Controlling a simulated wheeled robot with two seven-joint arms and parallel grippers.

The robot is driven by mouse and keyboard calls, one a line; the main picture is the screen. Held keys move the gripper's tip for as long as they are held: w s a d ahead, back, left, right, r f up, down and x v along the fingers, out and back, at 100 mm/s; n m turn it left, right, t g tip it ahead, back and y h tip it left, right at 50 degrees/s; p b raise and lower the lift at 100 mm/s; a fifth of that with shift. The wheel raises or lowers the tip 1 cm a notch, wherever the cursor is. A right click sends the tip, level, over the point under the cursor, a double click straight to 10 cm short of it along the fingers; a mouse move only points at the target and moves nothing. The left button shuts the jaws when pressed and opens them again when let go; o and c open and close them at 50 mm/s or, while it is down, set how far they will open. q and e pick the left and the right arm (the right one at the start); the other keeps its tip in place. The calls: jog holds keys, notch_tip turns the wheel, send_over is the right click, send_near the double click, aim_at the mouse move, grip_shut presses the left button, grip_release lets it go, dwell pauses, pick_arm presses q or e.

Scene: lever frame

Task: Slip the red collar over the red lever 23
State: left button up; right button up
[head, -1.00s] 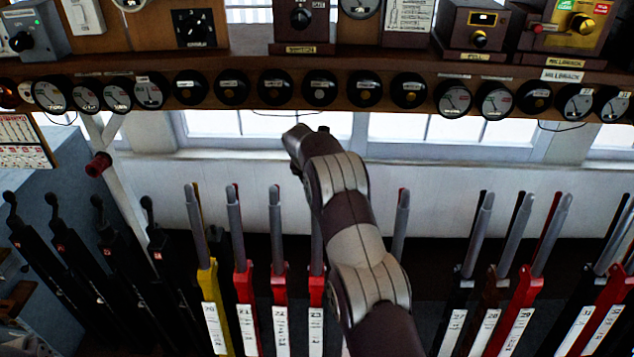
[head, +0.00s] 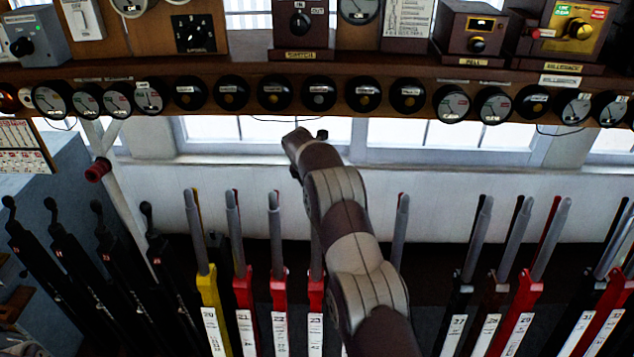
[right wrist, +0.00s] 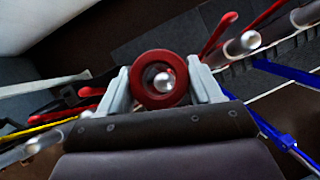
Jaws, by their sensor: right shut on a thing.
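The red collar (right wrist: 143,88) is a thick ring in the right wrist view. My right gripper (right wrist: 160,88) is shut on it, one finger on each side. A rounded silver lever tip shows within the collar's opening; whether it passes through or sits below it I cannot tell. Lever 23 (head: 315,295) is red with a white number plate in the head view, just left of my right arm. Its upper handle is mostly hidden behind that arm. The collar and right gripper are hidden in the head view. My left gripper is not in view.
Red lever 22 (head: 278,290) and lever 21 (head: 243,290) stand left of lever 23, then yellow lever 20 (head: 207,285). A grey handle (head: 400,230) rises right of my arm. The instrument shelf (head: 420,72) runs across above the levers.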

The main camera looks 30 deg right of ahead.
jog(key=shift+s+f, duration=0.1)
jog(key=shift+f, duration=0.05)
dwell(0.3)
jog(key=shift+s+a+f+b, duration=0.15)
jog(key=shift+f+b, duration=0.8)
jog(key=shift+f, duration=0.05)
jog(key=shift+f, duration=0.35)
jog(key=shift+s+a+f+b, duration=0.15)
jog(key=shift+s+f+b, duration=0.05)
jog(key=shift+f+b, duration=0.9)
jog(key=shift+f, duration=0.1)
jog(key=o, duration=1.2)
